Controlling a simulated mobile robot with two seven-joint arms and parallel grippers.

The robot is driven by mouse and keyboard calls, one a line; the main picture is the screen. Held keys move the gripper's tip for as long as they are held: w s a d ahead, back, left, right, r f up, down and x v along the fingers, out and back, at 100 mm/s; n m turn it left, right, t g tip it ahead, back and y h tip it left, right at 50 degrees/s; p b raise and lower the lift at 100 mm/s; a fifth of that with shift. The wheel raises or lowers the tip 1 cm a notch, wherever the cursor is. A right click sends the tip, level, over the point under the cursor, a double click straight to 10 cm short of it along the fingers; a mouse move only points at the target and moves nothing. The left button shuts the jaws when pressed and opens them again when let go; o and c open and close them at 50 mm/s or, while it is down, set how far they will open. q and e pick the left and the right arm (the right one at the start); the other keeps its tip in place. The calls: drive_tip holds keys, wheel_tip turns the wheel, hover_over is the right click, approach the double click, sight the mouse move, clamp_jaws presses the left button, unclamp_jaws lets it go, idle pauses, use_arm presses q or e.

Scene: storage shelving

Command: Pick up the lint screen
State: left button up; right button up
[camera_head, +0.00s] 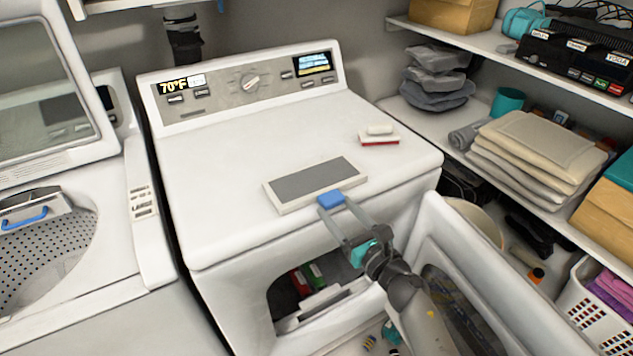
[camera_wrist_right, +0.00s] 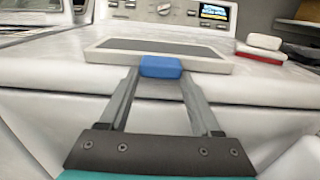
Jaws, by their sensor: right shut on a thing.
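The lint screen (camera_head: 312,184) is a flat white frame with a grey mesh panel and a blue tab (camera_head: 331,199) on its front edge. It is at the front edge of the dryer top (camera_head: 235,165); I cannot tell if it touches the surface. My right gripper (camera_head: 333,207) comes from the front and is shut on the blue tab. In the right wrist view the fingers (camera_wrist_right: 160,75) meet the tab, with the lint screen (camera_wrist_right: 155,48) beyond it. My left gripper is not in view.
A red and white brush (camera_head: 379,135) lies on the dryer top. An open washer (camera_head: 60,250) stands at the left. Shelves with folded cloths (camera_head: 535,155) and a white basket (camera_head: 590,310) are at the right.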

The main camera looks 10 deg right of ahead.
drive_tip(key=c, duration=0.3)
drive_tip(key=shift+r, duration=0.15)
